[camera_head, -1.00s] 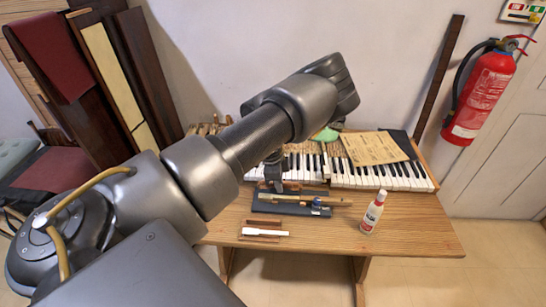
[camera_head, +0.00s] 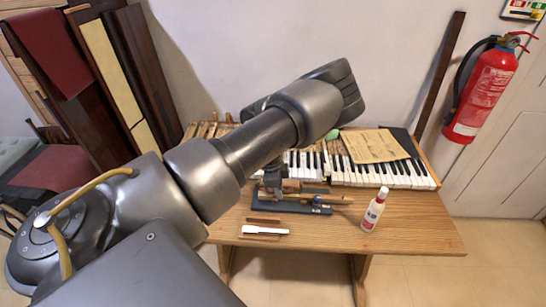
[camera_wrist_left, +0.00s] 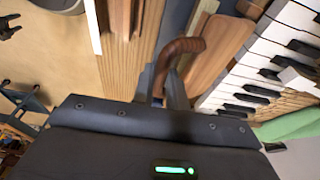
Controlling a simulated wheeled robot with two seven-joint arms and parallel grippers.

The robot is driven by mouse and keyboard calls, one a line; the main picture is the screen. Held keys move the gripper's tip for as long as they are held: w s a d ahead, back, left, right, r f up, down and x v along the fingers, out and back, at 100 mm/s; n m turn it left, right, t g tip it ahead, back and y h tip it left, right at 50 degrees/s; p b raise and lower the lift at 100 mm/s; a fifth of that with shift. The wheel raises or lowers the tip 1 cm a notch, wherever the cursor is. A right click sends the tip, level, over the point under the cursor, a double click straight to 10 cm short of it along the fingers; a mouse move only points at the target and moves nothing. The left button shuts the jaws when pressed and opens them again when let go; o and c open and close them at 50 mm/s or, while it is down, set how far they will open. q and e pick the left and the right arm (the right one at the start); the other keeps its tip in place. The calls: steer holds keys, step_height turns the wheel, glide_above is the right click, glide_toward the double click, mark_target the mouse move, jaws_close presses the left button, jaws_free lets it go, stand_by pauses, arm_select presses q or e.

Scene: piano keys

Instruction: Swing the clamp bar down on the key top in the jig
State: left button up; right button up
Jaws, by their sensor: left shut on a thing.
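The jig (camera_head: 290,209) is a dark blue board on the table, with a pale wooden piano key (camera_head: 335,200) lying along it. My left gripper (camera_head: 271,187) reaches down over the jig's left part, and the arm hides some of the space behind it. In the left wrist view, the left gripper (camera_wrist_left: 171,88) is shut on a brown curved bar (camera_wrist_left: 184,45), which appears to be the clamp bar. Its far end bends over beside the blue jig base (camera_wrist_left: 178,20). I cannot tell whether the bar touches the key top. My right gripper is out of view.
A white key top (camera_head: 265,230) lies at a small wooden rest in front of the jig. A white bottle (camera_head: 372,212) stands right of the jig. The piano keyboard (camera_head: 385,177) lies behind, with a paper sheet (camera_head: 372,147) on it. The table's front right (camera_head: 410,232) is clear.

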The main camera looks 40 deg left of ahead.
arm_select(q)
steer(key=shift+s+f, duration=0.1)
stand_by(0.3)
steer(key=shift+s+d+f+b, duration=0.2)
steer(key=shift+f+b, duration=0.2)
steer(key=shift+f, duration=0.1)
steer(key=shift+s+d+f+b, duration=0.15)
steer(key=shift+s+f+b, duration=0.05)
steer(key=shift+f+b, duration=0.25)
steer(key=shift+f, duration=0.15)
steer(key=shift+s+d+f+b, duration=0.15)
steer(key=shift+s+f+b, duration=0.05)
steer(key=shift+f+b, duration=0.65)
steer(key=o, duration=0.7)
